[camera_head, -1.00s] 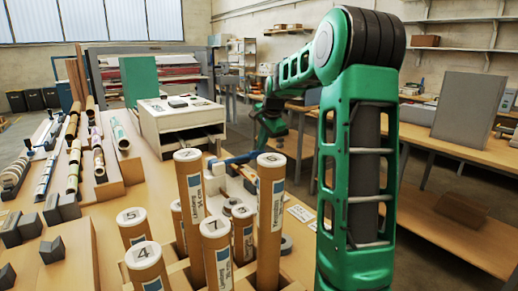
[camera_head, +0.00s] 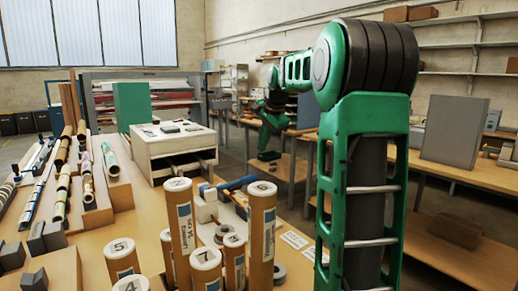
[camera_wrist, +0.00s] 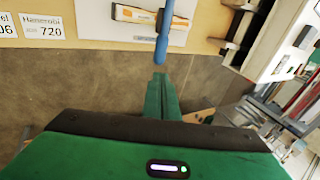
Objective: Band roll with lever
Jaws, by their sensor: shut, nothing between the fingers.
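The blue lever (camera_head: 238,184) lies slanted across a white block fixture (camera_head: 206,208) on the table, behind the cardboard tubes. In the wrist view the blue lever (camera_wrist: 165,32) hangs over a pale plate and in front of a small roll or box with an orange label (camera_wrist: 150,18). I cannot tell whether that is the roll to be banded. My gripper (camera_wrist: 160,84) is shut and empty. Its green fingertips point at the lever's lower end, with a small gap showing in the picture. In the head view my gripper (camera_head: 268,155) is small, right of the lever's end.
Several numbered cardboard tubes (camera_head: 181,225) stand upright at the front. A white cabinet (camera_head: 173,150) stands behind the fixture. Rolls (camera_head: 86,175) lie in rows at left. White label cards (camera_head: 294,240) lie near the table's right edge.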

